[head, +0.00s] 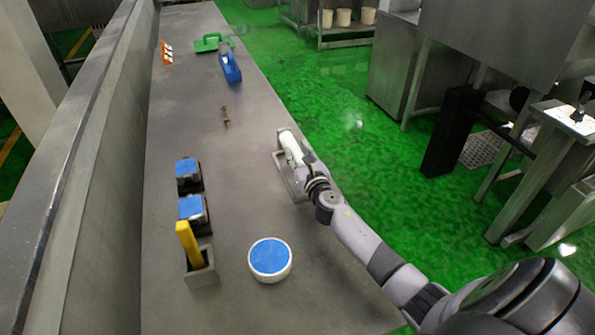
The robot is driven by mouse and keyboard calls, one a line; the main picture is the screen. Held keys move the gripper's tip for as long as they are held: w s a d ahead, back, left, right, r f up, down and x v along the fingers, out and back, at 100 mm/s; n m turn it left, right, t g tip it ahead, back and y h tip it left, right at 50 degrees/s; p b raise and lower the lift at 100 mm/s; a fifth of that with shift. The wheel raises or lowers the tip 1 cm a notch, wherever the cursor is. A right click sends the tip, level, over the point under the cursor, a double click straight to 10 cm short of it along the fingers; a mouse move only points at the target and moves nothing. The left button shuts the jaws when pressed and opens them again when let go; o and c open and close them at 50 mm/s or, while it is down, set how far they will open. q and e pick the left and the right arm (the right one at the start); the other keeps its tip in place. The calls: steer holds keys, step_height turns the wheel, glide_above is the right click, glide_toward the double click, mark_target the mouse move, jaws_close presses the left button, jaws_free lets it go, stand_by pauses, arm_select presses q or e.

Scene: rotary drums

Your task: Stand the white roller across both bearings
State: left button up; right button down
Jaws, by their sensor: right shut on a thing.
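The white roller (290,147) is a pale cylinder near the right edge of the grey bench. My right gripper (303,163) is shut on it, seen from behind, with the fingers mostly hidden. The roller is at or just over a grey metal frame (279,170); I cannot tell whether they touch. Two dark blocks with blue tops, likely the bearings, stand one behind the other on the left of the bench: the far one (187,169) and the near one (192,208). No roller lies across them. My left gripper is not in view.
A grey holder (203,272) with a yellow upright piece (188,243) stands close to the near block. A white round tub with a blue top (270,259) is to its right. The bench middle is clear.

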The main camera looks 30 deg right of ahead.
step_height(320, 180, down, 4)
steer(key=b, duration=0.3)
steer(key=shift+f, duration=0.2)
steer(key=c, duration=1.2)
jaws_free()
steer(key=shift+f, duration=0.1)
